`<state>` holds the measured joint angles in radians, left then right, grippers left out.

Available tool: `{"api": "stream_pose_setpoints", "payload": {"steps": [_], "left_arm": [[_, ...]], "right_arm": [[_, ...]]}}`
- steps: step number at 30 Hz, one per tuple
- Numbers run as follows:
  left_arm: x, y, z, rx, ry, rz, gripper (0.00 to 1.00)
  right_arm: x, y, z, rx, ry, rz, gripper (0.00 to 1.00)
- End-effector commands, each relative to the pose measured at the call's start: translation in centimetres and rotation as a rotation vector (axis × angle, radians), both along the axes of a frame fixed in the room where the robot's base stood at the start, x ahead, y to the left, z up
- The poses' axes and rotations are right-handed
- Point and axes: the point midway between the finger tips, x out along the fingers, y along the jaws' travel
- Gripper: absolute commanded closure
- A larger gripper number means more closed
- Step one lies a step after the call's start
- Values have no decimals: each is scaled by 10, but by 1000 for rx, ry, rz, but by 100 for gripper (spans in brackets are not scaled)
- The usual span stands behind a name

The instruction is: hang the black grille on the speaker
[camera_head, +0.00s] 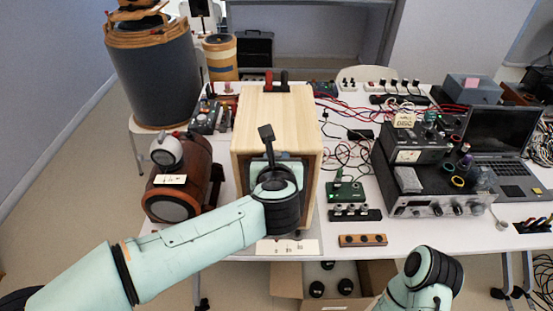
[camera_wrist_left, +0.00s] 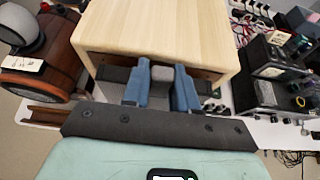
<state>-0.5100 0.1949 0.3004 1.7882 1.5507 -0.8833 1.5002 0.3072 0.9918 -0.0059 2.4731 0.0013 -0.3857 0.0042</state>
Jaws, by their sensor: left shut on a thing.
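The speaker (camera_head: 276,117) is a pale wooden box on the white table, in the middle of the head view. Its top (camera_wrist_left: 160,30) fills the upper middle of the left wrist view. My left gripper (camera_head: 277,184) is at the speaker's front. Its blue fingers (camera_wrist_left: 161,84) are shut on the black grille (camera_wrist_left: 112,74), which shows as a dark strip on both sides of them, close below the speaker's front top edge. Most of the grille is hidden, and I cannot tell whether it touches the speaker. My right gripper is out of view; only part of that arm shows.
A brown barrel-shaped device (camera_head: 178,185) stands close left of the speaker. A green circuit board (camera_head: 345,191), stacked instruments (camera_head: 432,203) and a laptop (camera_head: 503,135) are to the right. A cardboard box (camera_head: 288,282) is below the table's front edge. Cables lie behind the board.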

Motion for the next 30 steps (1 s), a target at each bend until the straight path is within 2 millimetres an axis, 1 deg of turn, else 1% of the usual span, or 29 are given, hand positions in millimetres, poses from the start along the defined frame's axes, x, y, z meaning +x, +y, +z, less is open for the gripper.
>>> {"api": "stream_pose_setpoints", "payload": {"steps": [30], "left_arm": [[8, 0, 1, 0, -1, 0, 100]], "right_arm": [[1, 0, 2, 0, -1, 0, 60]]}}
